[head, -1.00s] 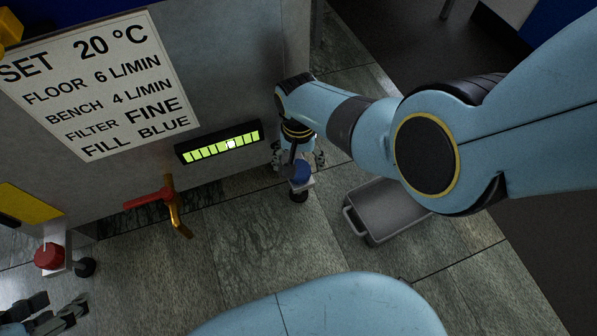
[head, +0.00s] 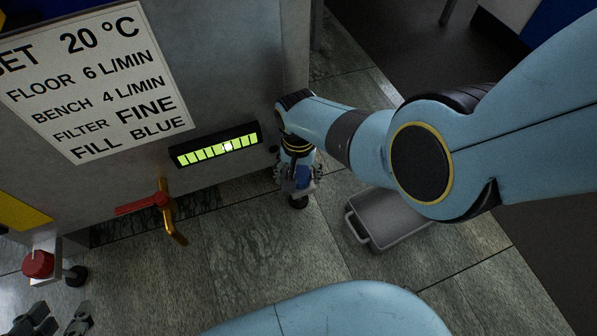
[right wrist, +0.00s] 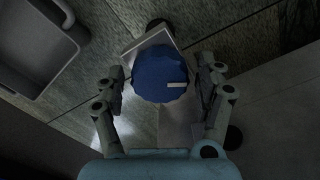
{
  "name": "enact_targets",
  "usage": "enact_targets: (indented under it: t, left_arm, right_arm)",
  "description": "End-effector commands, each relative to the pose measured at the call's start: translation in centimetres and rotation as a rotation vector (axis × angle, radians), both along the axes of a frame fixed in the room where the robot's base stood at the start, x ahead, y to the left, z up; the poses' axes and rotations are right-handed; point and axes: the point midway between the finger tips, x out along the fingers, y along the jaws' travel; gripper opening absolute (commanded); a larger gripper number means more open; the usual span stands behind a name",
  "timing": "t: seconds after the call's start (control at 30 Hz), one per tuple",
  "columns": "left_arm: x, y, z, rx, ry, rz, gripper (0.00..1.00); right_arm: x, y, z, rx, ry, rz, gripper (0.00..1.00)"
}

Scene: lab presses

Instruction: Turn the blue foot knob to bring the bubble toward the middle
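The blue foot knob (head: 302,176) is at the cabinet's lower right corner in the head view, partly hidden by my right gripper. In the right wrist view the knob (right wrist: 160,76) has a pale mark on its top, pointing right. My right gripper (right wrist: 161,72) is open, with its fingers on both sides of the knob and small gaps showing. The level strip (head: 190,158) is green with dark divisions; its white bubble (head: 228,146) is slightly right of the middle. My left gripper (head: 62,318) is open and empty at the lower left.
A red knob (head: 38,263) stands on the cabinet's left foot. A red-handled brass valve (head: 160,205) sticks out from the cabinet front. A sign (head: 95,80) hangs above. A grey tray (head: 390,222) lies on the floor right of the blue knob.

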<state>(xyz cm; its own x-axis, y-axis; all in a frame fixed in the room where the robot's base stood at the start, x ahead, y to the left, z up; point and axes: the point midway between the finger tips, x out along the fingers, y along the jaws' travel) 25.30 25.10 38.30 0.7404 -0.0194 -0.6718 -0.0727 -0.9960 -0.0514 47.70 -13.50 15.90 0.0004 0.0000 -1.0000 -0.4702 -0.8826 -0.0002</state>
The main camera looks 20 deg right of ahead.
Motion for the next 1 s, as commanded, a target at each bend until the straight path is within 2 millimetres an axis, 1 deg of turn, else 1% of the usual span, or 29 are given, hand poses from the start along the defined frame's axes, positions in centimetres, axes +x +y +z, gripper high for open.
enact_targets:
  t: [0.03, 0.33, 0.67, 0.8, 0.9, 1.0]
  left_arm:
    - [0.01, 0.0, 0.01, 0.0, 0.0, 0.0, 0.4]
    - [0.0, 0.0, -0.01, 0.0, 0.001, 0.0, 0.4]
    - [-0.16, 0.02, -0.06, 0.0, 0.015, 0.001, 0.4]
    - [-0.19, 0.03, 0.11, 0.0, 0.034, 0.004, 0.4]
    - [0.55, 0.06, 0.75, 0.002, 0.041, 0.003, 0.4]
    - [0.55, 0.09, 0.88, 0.002, 0.063, 0.005, 0.4]
  right_arm:
    - [-0.02, -0.01, -0.01, 0.0, 0.0, 0.0, 0.62]
    - [-0.03, 0.01, -0.02, 0.0, 0.001, 0.0, 0.23]
    - [-0.07, -0.02, 0.01, 0.0, 0.001, 0.046, 0.23]
    - [-0.1, -0.06, 0.05, 0.0, 0.002, 0.118, 0.23]
    - [-0.12, -0.1, 0.05, 0.0, 0.002, 0.191, 0.23]
    - [-0.11, -0.14, 0.07, 0.0, 0.002, 0.279, 0.23]
